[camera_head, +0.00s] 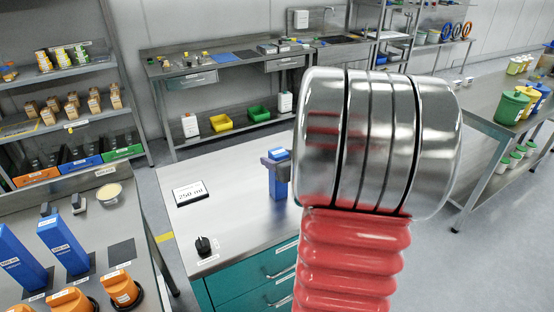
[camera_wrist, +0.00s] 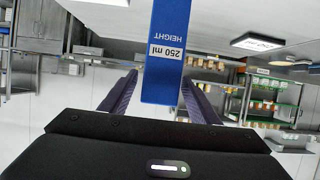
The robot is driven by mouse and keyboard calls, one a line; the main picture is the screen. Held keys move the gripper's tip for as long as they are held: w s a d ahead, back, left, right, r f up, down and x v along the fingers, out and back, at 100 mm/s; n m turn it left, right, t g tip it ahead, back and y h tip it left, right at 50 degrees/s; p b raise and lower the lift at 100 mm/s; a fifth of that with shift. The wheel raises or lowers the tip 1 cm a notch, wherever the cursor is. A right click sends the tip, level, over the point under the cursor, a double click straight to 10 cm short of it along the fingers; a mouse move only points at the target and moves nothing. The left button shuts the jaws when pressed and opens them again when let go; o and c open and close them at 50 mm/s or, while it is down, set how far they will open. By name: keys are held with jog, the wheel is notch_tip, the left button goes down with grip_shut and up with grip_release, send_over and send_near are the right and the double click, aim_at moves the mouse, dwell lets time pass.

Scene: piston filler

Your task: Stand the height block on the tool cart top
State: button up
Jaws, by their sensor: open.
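The blue height block (camera_head: 278,185) stands upright on the steel top of the tool cart (camera_head: 235,215) in the head view, close to my arm. Its lower end appears to meet the cart top. In the wrist view the block (camera_wrist: 165,60) shows a "250 ml HEIGHT" label and runs out of the top of the frame. My gripper (camera_wrist: 160,98) is open, with one dark finger on each side of the block and visible gaps. In the head view my gripper (camera_head: 275,160) is at the block's upper part, mostly hidden behind my arm.
A "250 ml" sign (camera_head: 190,192) and a black knob (camera_head: 204,245) are on the cart top, left of the block. Other blue blocks (camera_head: 62,243) and orange-topped items (camera_head: 120,288) stand on the left bench. The cart top between sign and block is clear.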

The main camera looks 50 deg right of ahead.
jog(key=shift+r, duration=0.15)
jog(key=shift+s+a+r, duration=0.15)
jog(key=shift+s+r, duration=0.1)
jog(key=shift+s, duration=0.4)
jog(key=v, duration=1)
jog(key=shift+s, duration=0.25)
jog(key=shift+r, duration=0.1)
jog(key=shift+a, duration=0.1)
